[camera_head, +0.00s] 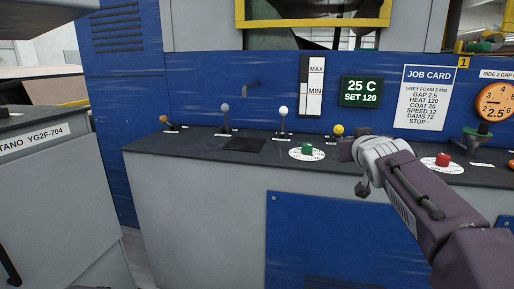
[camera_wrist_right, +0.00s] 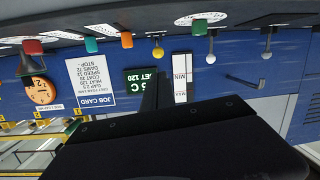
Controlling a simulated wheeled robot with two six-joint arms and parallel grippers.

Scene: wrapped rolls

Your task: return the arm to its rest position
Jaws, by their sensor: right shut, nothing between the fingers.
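My right arm (camera_head: 425,200) reaches in from the lower right in the head view. Its gripper (camera_head: 346,150) is at the arm's far end, over the dark control ledge (camera_head: 245,148), near the yellow-topped lever (camera_head: 338,130). In the right wrist view, which is upside down, the dark gripper (camera_wrist_right: 151,92) points at the blue panel (camera_wrist_right: 225,80). Its fingers are together and nothing shows between them. Whether the gripper touches the ledge cannot be told. My left gripper is not in view.
Levers with grey (camera_head: 225,108) and white (camera_head: 283,109) tops stand on the ledge. A green knob (camera_head: 307,149) is left of the gripper and a red knob (camera_head: 442,160) right of the arm. A grey cabinet (camera_head: 50,190) stands at left.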

